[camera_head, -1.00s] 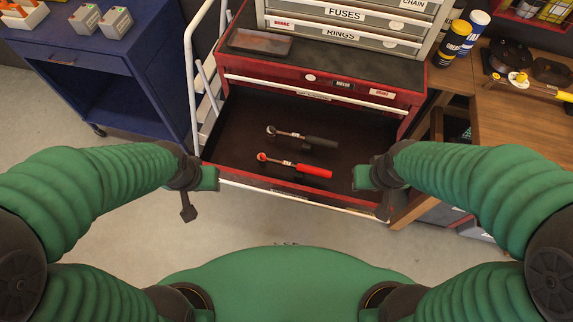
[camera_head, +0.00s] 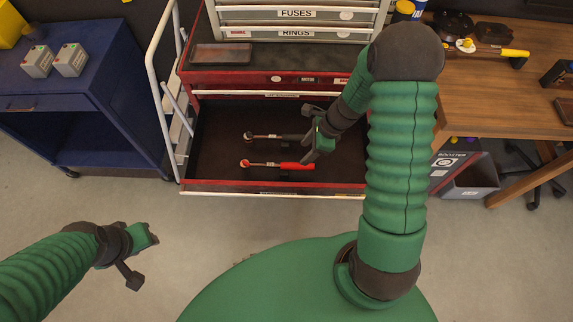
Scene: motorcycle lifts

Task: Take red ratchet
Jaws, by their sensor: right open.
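The red ratchet (camera_head: 270,165) lies in the open drawer (camera_head: 215,150) of the red tool chest, its head to the left and its red handle to the right. A black-handled ratchet (camera_head: 268,137) lies just behind it. My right gripper (camera_head: 308,136) is open over the right end of the two handles, with its fingers close to the red handle's end. I cannot tell whether it touches. It covers part of the black handle. My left gripper (camera_head: 138,256) is low at the left over the floor, away from the drawer.
A white rail frame (camera_head: 160,95) stands at the drawer's left. A blue cart (camera_head: 85,110) with grey boxes is farther left. A wooden bench (camera_head: 500,95) with tools is on the right. The floor in front of the drawer is clear.

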